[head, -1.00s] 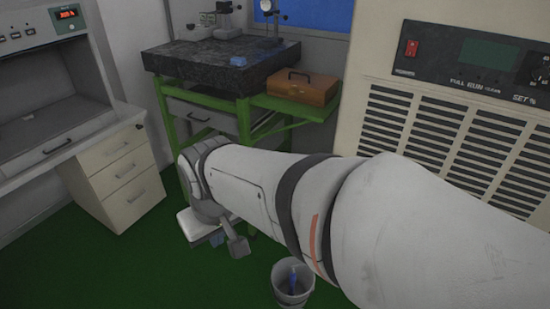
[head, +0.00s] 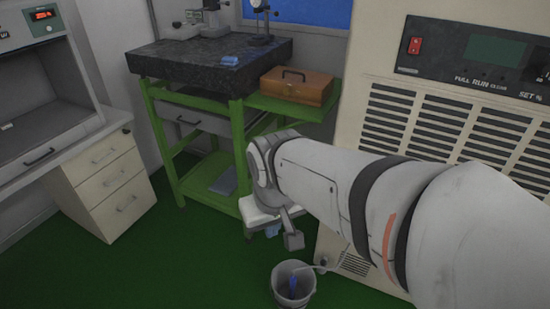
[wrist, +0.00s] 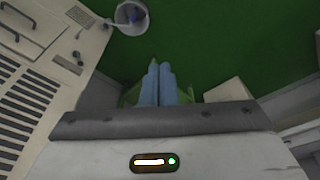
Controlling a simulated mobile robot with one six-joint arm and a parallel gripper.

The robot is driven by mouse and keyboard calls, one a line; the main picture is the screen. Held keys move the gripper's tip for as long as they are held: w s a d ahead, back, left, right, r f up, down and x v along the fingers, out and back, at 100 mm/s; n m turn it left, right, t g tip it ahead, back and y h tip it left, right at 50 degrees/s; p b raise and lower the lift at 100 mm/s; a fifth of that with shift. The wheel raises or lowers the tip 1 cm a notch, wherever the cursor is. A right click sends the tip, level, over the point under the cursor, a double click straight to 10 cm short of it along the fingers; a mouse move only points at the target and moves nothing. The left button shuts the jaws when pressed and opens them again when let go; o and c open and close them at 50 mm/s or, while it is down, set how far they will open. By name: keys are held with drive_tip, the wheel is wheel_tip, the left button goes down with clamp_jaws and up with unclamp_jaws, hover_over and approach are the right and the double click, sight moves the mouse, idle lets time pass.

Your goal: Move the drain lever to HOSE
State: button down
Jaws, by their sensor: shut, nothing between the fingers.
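The beige machine (head: 440,130) stands at the right of the head view, with a front panel marked FULL, RUN and SET. A thin pale hose (head: 312,268) runs from its lower edge to a grey bucket (head: 281,290). A small fitting (wrist: 77,56) shows on the machine's lower face in the wrist view; I cannot tell whether it is the drain lever, and no HOSE label is readable. My gripper (wrist: 160,68) is shut and empty, its two blue fingers together, apart from the machine and the bucket (wrist: 144,22). In the head view my arm hides part of the machine.
A green stand (head: 240,150) with a dark granite slab (head: 190,66) and a brown wooden box (head: 297,88) is behind my wrist. White drawers (head: 115,185) stand at left. Green floor is open between the drawers and the bucket.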

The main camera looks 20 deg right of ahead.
drive_tip(key=w+d+f+g+h+b, duration=0.2)
drive_tip(key=w+d+f+h+b, duration=0.25)
drive_tip(key=d+f, duration=0.25)
drive_tip(key=w+d+f+n+g+h+b, duration=0.1)
drive_tip(key=w+d+f+g+h+b, duration=0.15)
drive_tip(key=d+f+b, duration=0.45)
drive_tip(key=w+d+f+g+h+b, duration=0.2)
drive_tip(key=w+d+f+h+b, duration=0.2)
drive_tip(key=d+f, duration=0.3)
drive_tip(key=w+d+f+n+t+h+b, duration=0.1)
drive_tip(key=w+f+n+t+h+b, duration=0.1)
drive_tip(key=w+f, duration=0.3)
drive_tip(key=w+d+f+n+t+h+b, duration=0.1)
drive_tip(key=w+f+n+t+h+b, duration=0.1)
drive_tip(key=f, duration=1)
drive_tip(key=w+d+f+n+t+h+b, duration=0.1)
drive_tip(key=w+f+n+t+h+b, duration=0.1)
drive_tip(key=w+f+t+b, duration=0.4)
drive_tip(key=w+f+h+b, duration=0.1)
drive_tip(key=w+f, duration=0.2)
drive_tip(key=w, duration=0.1)
drive_tip(key=shift+d+n+h, duration=0.4)
drive_tip(key=d+r+b, duration=0.3)
drive_tip(key=d, duration=0.8)
drive_tip(key=shift+s+r, duration=0.15)
